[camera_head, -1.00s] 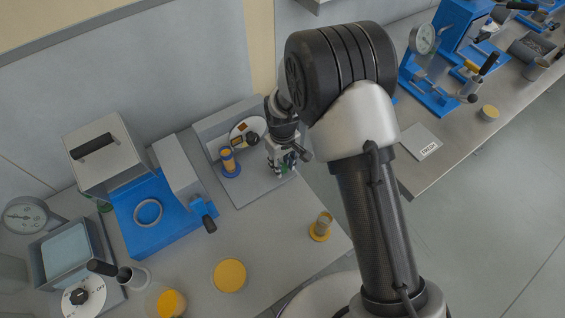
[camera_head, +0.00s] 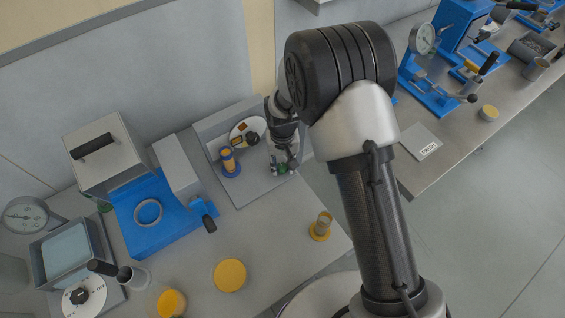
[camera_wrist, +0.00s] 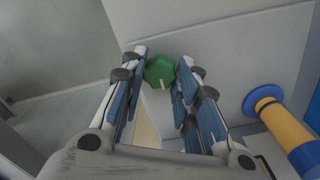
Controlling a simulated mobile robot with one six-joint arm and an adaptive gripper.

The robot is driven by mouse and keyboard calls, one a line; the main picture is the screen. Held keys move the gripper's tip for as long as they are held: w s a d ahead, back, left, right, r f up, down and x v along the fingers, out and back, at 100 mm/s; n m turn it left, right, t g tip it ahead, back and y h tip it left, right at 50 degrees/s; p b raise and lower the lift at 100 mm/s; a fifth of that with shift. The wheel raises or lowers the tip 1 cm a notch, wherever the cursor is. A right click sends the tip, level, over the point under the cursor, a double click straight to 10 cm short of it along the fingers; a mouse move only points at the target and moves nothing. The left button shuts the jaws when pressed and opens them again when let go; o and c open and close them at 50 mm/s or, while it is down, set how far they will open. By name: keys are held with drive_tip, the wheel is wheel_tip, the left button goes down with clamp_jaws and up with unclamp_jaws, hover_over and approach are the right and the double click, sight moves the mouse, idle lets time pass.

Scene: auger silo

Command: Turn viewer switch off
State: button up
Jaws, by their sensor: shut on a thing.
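The viewer switch looks to be the green knob (camera_wrist: 159,69), which has a pale pointer mark on its lower edge in the wrist view. It is mounted on the grey viewer panel (camera_head: 262,188). My gripper (camera_wrist: 161,62) is shut on the green knob, with a finger on each side of it. In the head view my gripper (camera_head: 284,166) points down at the right part of the panel and mostly hides the knob. Any label at the knob is not visible.
A blue-and-yellow post (camera_head: 229,162) stands just left of my gripper and also shows in the wrist view (camera_wrist: 285,125). A white disc (camera_head: 247,126) is behind it. A small yellow-based cup (camera_head: 321,228) stands in front. A blue device (camera_head: 150,225) sits further left.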

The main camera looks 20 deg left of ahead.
sight(283, 166)
drive_tip(key=o, duration=1.1)
wheel_tip(283, 166, up, 12)
idle(0.7)
